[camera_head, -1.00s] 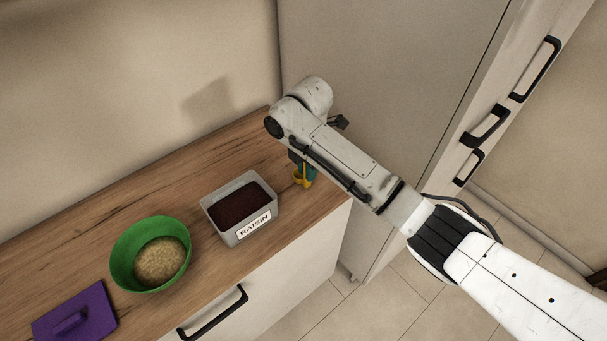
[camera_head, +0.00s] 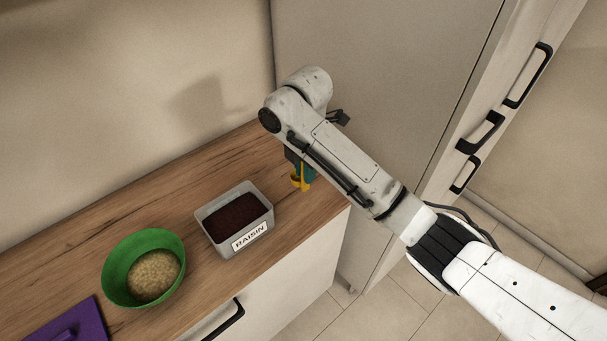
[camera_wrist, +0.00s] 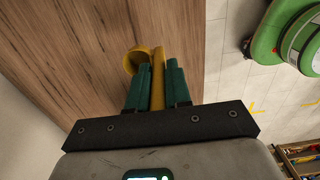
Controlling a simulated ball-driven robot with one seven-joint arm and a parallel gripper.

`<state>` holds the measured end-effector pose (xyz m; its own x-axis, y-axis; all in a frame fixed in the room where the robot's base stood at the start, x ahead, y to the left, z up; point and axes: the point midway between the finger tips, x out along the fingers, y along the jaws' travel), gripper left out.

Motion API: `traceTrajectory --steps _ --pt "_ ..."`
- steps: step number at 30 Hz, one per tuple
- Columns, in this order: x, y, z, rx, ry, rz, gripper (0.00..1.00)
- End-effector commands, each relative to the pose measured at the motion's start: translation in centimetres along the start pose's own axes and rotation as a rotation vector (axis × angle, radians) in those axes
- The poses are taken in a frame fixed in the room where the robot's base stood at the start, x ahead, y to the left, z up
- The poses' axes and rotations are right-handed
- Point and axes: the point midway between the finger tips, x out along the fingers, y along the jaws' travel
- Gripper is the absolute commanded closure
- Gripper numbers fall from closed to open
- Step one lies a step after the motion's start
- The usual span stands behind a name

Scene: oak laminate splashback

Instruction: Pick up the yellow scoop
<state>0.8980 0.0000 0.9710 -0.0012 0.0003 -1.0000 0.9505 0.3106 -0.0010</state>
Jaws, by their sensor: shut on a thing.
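The yellow scoop (camera_wrist: 157,72) is between the two green fingers of my gripper (camera_wrist: 158,80) in the wrist view. Its handle runs between the fingers and its round bowl shows just past the fingertips, to the left. The scoop also shows in the head view (camera_head: 296,182), below the end of my arm, beside the right part of the counter. My gripper (camera_head: 304,174) is shut on the scoop, largely hidden behind my arm there. Whether the scoop touches the counter cannot be told.
A grey box labelled RAISIN (camera_head: 250,237) with dark contents stands on the wooden counter (camera_head: 190,165), left of the scoop. A green bowl (camera_head: 113,265) with grainy contents and a purple lid (camera_head: 88,316) lie further left. A tall cabinet (camera_head: 380,60) stands at the right.

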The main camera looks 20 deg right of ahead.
Motion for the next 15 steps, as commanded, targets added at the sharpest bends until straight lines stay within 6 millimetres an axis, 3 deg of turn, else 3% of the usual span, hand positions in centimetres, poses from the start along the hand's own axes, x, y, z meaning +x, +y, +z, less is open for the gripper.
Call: traceTrajectory --steps 3,9,15 --pt "-2.7 -1.4 -0.2 0.002 -0.002 0.004 1.0" --pt "-5.6 -3.9 -0.8 0.002 -0.002 0.002 1.0" --pt "-6.7 -7.4 -1.9 0.002 -0.003 0.003 1.0"
